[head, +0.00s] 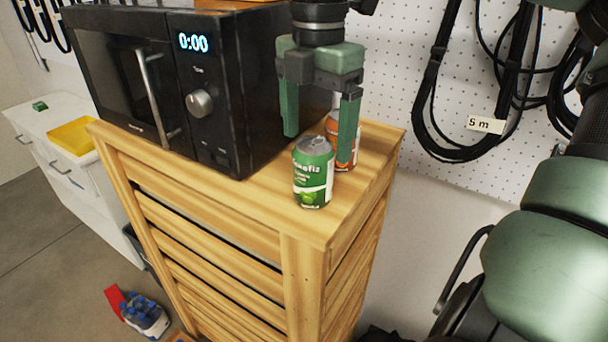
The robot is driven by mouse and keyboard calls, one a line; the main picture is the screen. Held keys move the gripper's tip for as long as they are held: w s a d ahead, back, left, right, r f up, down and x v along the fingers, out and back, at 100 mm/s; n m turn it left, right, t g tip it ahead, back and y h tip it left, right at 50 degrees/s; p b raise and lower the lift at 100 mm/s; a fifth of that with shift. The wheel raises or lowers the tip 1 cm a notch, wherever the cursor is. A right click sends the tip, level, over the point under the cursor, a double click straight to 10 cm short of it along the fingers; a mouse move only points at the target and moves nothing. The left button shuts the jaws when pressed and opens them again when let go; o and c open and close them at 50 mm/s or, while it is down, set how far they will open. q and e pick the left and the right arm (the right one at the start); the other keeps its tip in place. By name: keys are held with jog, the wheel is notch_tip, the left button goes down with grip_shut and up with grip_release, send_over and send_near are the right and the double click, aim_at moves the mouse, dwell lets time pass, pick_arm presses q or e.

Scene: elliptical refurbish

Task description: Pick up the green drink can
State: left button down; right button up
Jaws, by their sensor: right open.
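The green drink can (313,174) stands upright on the wooden cabinet top (262,197), near its front right corner. My right gripper (319,150) points down from above, with its two green fingers spread apart. Its fingertips are around the level of the can's upper part. The right finger shows beside the can's upper right, and the left finger is to the can's upper left. I cannot tell from this view whether either finger touches the can. Nothing shows held between the fingers. My left gripper is not in view.
An orange can (346,153) stands just behind the green can, partly hidden by the right finger. A black microwave (190,85) fills the cabinet's left side. A pegboard with black cables (440,90) is behind. Bottles (143,312) stand on the floor.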

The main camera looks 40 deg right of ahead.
aim_at(315, 144)
jog(key=shift+s+f+b, duration=0.3)
jog(key=shift+f+b, duration=0.4)
jog(key=shift+f, duration=0.05)
jog(key=shift+w+f, duration=0.3)
jog(key=shift+f, duration=1)
notch_tip(315, 144, down, 4)
jog(key=shift+w+f+p, duration=0.1)
jog(key=shift+f+p, duration=0.1)
jog(key=shift+p, duration=1)
jog(key=shift+w+f, duration=0.1)
jog(key=shift+f, duration=0.4)
jog(key=c, duration=0.6)
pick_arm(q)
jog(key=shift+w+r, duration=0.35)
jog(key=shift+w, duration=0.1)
pick_arm(e)
grip_shut()
jog(key=shift+r, duration=0.15)
